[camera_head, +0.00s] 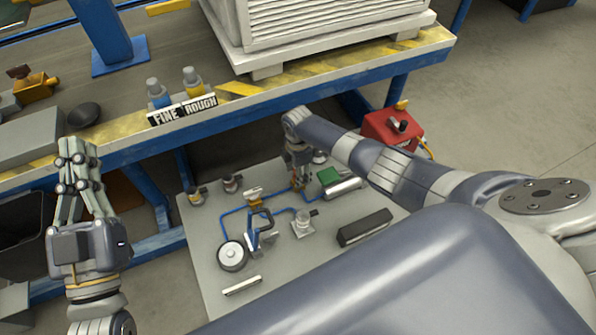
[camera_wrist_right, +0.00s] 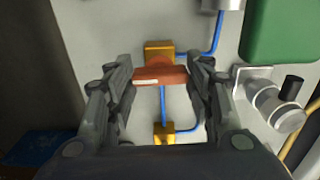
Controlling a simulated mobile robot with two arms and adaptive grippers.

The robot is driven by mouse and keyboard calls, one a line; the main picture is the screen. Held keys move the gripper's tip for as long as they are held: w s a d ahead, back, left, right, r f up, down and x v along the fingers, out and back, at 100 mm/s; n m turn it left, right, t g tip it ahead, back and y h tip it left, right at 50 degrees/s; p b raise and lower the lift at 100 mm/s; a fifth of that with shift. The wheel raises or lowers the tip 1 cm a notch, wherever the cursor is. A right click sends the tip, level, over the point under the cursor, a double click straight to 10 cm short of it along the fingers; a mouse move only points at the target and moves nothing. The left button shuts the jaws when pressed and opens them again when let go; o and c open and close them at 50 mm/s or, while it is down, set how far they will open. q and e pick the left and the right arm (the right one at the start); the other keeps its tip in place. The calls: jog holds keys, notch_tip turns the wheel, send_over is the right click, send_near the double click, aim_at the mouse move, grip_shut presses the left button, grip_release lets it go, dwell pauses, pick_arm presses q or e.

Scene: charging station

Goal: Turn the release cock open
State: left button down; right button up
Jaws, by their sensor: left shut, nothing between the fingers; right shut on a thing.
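The release cock shows in the right wrist view as a brass body (camera_wrist_right: 158,47) with a red-orange handle (camera_wrist_right: 160,76) and a pale label on it. Blue pipes run from it over the grey panel (camera_wrist_right: 85,25). My right gripper (camera_wrist_right: 160,80) has its fingers on both sides of the handle and is shut on it. The handle lies crosswise between the fingers. In the head view my right gripper (camera_head: 299,178) points down at the panel's upper part and mostly hides the cock. My left gripper (camera_head: 77,150) is shut and empty, pointing up at the left.
The panel carries a round gauge (camera_head: 232,256), a blue-handled part (camera_head: 262,232), a black bar (camera_head: 365,228), a green block (camera_head: 328,176) and several small valves. A red box (camera_head: 393,130) stands behind. The blue-framed bench (camera_head: 130,152) edges the space behind the panel.

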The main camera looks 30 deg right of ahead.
jog(key=shift+s, duration=0.1)
jog(key=o, duration=1.1)
jog(key=shift+c, duration=0.2)
jog(key=shift+r, duration=0.35)
notch_tip(320, 180, up, 11)
